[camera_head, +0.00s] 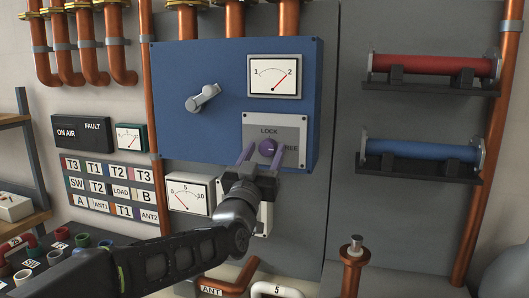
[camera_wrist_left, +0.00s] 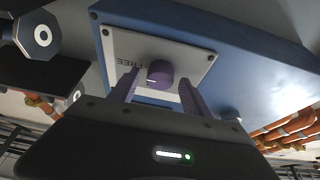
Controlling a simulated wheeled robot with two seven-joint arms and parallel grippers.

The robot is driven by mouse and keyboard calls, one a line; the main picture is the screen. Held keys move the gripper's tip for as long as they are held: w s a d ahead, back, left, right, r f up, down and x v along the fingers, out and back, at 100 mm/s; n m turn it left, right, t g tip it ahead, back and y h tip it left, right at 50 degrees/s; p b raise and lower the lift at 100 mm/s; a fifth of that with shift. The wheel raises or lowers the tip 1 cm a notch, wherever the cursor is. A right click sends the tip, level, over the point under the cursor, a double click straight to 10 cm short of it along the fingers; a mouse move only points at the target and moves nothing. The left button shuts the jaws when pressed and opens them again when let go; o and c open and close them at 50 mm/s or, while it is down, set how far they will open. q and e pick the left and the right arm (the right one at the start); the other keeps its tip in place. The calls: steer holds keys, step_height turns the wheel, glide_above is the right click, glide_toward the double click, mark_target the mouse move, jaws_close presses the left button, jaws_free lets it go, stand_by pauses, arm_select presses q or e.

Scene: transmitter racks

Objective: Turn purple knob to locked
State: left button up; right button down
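The purple knob (camera_head: 268,147) sits on a light plate (camera_head: 293,122) at the lower right of the blue panel (camera_head: 210,65). The plate reads LOCK above the knob and FREE to its right, partly covered by a finger. My left gripper (camera_head: 264,156) is open in front of the knob, its purple fingers apart on either side. In the left wrist view the knob (camera_wrist_left: 160,74) lies between the fingers (camera_wrist_left: 157,86), with a gap on each side. A pale mark shows on its side, towards FREE. My right gripper is not in view.
A grey lever (camera_head: 203,98) and a gauge (camera_head: 274,76) are on the blue panel. Another gauge (camera_head: 189,194) is below it. Red (camera_head: 433,65) and blue (camera_head: 424,149) cylinders sit on brackets at right. Copper pipes run along the wall.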

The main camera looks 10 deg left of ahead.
arm_select(q)
jaws_close()
stand_by(0.4)
